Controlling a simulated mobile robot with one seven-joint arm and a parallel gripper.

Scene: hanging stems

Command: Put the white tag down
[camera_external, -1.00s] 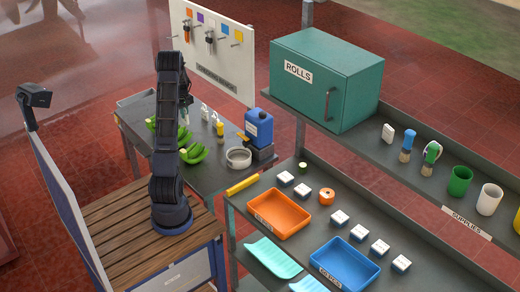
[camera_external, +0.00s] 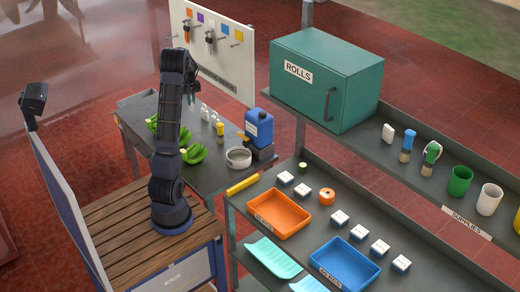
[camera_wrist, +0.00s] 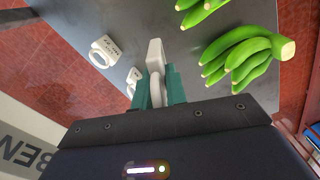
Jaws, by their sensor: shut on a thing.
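My gripper (camera_wrist: 158,90) is shut on a white tag (camera_wrist: 155,53) between its green fingers in the wrist view. The tag is held above the grey bench (camera_wrist: 130,22). Two other white tags with loops lie to the left below, one farther left (camera_wrist: 104,50) and one beside the fingers (camera_wrist: 133,77), partly hidden. In the external view my gripper (camera_external: 193,97) hangs over the bench; the held tag is too small to make out there.
Green banana bunches (camera_wrist: 240,52) lie right of the gripper in the wrist view. A pegboard (camera_external: 212,55) rises behind.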

